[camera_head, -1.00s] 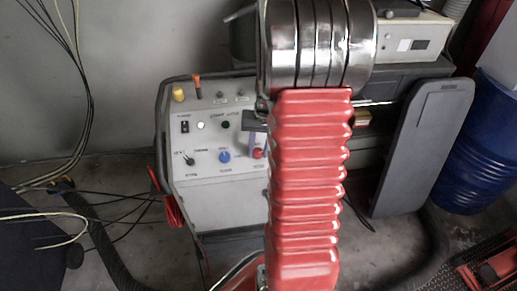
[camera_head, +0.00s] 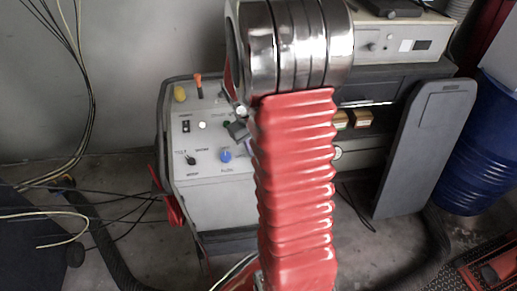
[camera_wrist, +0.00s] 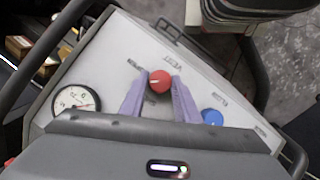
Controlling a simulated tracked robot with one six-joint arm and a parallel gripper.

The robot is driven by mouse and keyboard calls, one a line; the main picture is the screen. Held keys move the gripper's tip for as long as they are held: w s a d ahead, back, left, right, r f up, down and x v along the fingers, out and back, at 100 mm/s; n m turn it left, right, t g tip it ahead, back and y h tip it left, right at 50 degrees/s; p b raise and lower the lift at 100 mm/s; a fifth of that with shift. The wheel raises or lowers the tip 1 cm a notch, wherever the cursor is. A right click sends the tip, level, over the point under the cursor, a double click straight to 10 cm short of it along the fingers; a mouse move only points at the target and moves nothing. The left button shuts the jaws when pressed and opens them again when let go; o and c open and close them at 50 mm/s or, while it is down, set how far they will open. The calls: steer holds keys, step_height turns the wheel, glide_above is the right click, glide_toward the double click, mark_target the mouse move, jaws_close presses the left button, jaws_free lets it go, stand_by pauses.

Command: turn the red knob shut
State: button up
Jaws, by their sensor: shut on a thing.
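The red knob (camera_wrist: 160,81) sits on the pale control panel (camera_wrist: 205,85) in the wrist view, with a white pointer mark towards its left side. My gripper (camera_wrist: 159,78) has its two purple fingers on either side of the knob, shut on it. In the head view my red-sleeved arm hides the knob. Only a dark part and a bit of purple of my gripper show there, left of the sleeve, in front of the panel (camera_head: 210,190).
A blue knob (camera_wrist: 212,117) is close to the right finger; it also shows in the head view (camera_head: 225,156). A round gauge (camera_wrist: 77,103) is at the left. A dark tube frame (camera_wrist: 258,75) edges the panel. A blue barrel (camera_head: 475,160) stands far right.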

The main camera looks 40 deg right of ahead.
steer(key=n+h, duration=0.1)
steer(key=n, duration=0.1)
steer(key=a+n+h, duration=0.1)
steer(key=n, duration=0.2)
steer(key=shift+f+h, duration=0.1)
steer(key=shift+h, duration=0.2)
steer(key=shift+f+n+t+h, duration=0.1)
steer(key=shift+n+t+h, duration=0.25)
steer(key=shift+n, duration=0.7)
steer(key=shift+n+t+h, duration=0.15)
steer(key=shift+n+h, duration=0.4)
steer(key=shift+n, duration=0.5)
steer(key=shift+s, duration=0.1)
steer(key=o, duration=1)
steer(key=shift+o, duration=0.2)
steer(key=v, duration=1.3)
steer(key=shift+a+r, duration=0.25)
steer(key=shift+a, duration=0.05)
